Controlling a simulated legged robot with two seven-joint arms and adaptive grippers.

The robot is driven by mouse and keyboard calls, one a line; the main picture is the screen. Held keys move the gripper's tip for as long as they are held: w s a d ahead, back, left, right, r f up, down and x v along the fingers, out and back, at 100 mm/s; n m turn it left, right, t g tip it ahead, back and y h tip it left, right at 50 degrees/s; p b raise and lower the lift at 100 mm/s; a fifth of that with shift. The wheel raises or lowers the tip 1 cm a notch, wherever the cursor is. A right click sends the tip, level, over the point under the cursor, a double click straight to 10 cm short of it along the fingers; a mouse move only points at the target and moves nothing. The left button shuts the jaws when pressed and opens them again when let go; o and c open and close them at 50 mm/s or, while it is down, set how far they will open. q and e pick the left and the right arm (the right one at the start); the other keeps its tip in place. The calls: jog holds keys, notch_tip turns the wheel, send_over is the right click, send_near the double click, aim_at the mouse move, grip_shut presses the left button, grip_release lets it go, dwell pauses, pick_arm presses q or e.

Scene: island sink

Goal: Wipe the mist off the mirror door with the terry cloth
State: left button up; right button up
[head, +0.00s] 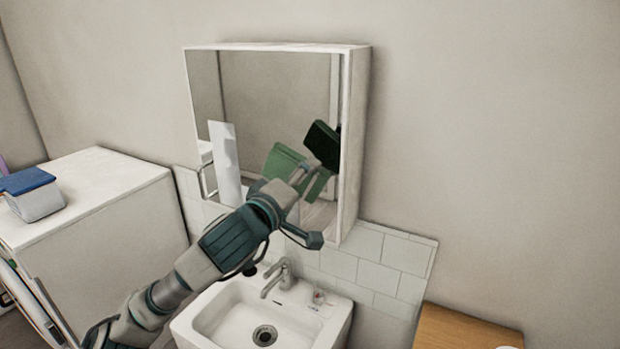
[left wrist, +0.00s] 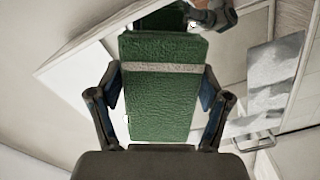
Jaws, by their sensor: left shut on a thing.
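The mirror door (head: 275,95) is the front of a white wall cabinet (head: 354,130) and looks shut. A pale, blotchy upright patch (head: 224,160), which looks like mist, lies on its left part near the handle (head: 207,182); the patch also shows in the left wrist view (left wrist: 270,85). My left gripper (head: 308,205) is in front of the mirror's lower right. It is shut on the green terry cloth (left wrist: 160,108), which has a pale stripe. In the head view, two green shapes overlap the mirror; I cannot tell cloth from reflection, nor whether the cloth touches the glass.
A white sink (head: 215,312) with a tap (head: 280,275) stands below the cabinet. At left is a white appliance (head: 110,200) bearing a blue-topped box (head: 35,195). A wooden top (head: 455,330) is at lower right. The wall right of the cabinet is bare.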

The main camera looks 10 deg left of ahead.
pick_arm(q)
jog(key=shift+s+a, duration=0.25)
jog(key=shift+s, duration=0.3)
jog(key=b+v, duration=0.1)
jog(key=v, duration=0.2)
dwell(0.3)
jog(key=p+x, duration=0.3)
jog(key=x, duration=0.6)
